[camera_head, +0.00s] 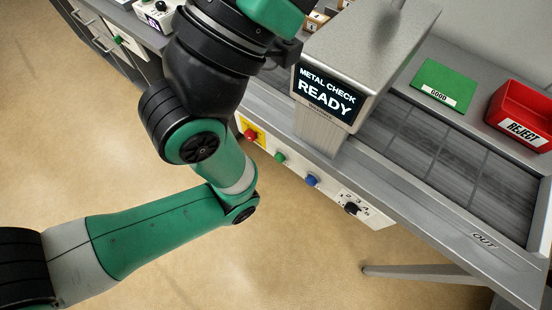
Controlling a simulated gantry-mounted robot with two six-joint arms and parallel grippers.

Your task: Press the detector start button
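The metal detector (350,60) is a grey hood over a conveyor, and its screen (325,93) reads "METAL CHECK READY". Along its front panel are a red button (250,134) on a yellow plate, a green button (280,158), a blue button (312,181) and a black dial (352,208). No label reading "start" can be made out. My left arm rises from the lower left and passes just left of the red button. Its fingertips do not show.
A green "GOOD" mat (444,85) and a red "REJECT" bin (521,112) are beyond the conveyor (430,150). Its right end is marked "OUT". Another panel with a green button (117,40) is at upper left. Open floor (270,250) lies before the panel.

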